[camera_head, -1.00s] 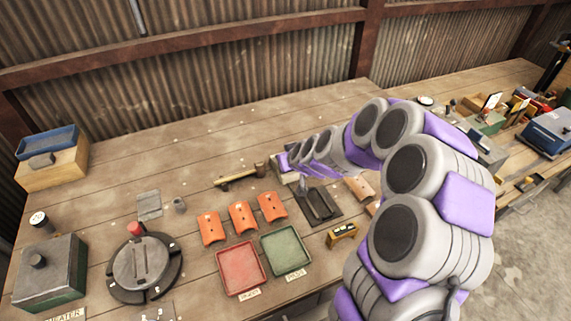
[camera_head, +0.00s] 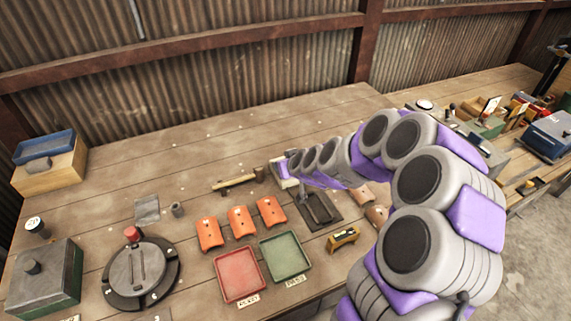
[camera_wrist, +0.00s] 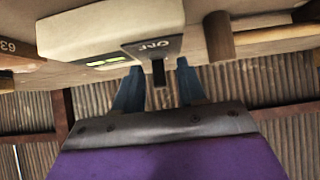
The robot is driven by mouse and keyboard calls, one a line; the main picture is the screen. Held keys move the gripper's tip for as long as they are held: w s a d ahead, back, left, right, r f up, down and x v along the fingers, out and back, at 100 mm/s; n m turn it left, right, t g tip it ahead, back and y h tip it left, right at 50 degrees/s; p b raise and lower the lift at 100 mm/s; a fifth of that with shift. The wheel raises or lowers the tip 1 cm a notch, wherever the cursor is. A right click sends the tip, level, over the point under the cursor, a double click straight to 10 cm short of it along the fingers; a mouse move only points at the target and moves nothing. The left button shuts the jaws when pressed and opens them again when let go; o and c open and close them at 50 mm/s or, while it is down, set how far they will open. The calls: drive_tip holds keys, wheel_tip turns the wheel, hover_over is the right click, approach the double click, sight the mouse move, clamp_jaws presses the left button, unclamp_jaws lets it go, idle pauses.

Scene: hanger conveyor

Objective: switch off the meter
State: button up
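The meter is a cream box (camera_wrist: 110,28) in the upper part of the wrist view, seen upside down. It has a lit green display (camera_wrist: 105,61) and a dark face marked "OFF". A small dark switch lever (camera_wrist: 158,76) sticks out below that face. My gripper (camera_wrist: 158,67) is open, its two blue fingers on either side of the lever, with gaps visible. I cannot tell whether either finger touches it. In the head view the meter (camera_head: 281,173) is a small pale box on the bench, partly hidden by the end of my arm.
A wooden rod (camera_wrist: 219,36) stands close to the meter. Beside it on the bench are a wooden-handled tool (camera_head: 234,184), a dark plate (camera_head: 322,213), orange curved pieces (camera_head: 240,220), a red tray (camera_head: 239,272) and a green tray (camera_head: 286,255). The bench behind is mostly clear.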

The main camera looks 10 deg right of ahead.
drive_tip(key=shift+r, duration=0.1)
drive_tip(key=p+v, duration=0.1)
drive_tip(key=v, duration=1.6)
drive_tip(key=shift+p, duration=0.4)
drive_tip(key=shift+s, duration=0.1)
drive_tip(key=s+a+m+g+h, duration=0.2)
drive_tip(key=s+g, duration=0.9)
drive_tip(key=s, duration=2.1)
drive_tip(key=shift+s+a+r+g, duration=0.2)
drive_tip(key=shift+a+r+g, duration=0.15)
drive_tip(key=shift+a, duration=0.4)
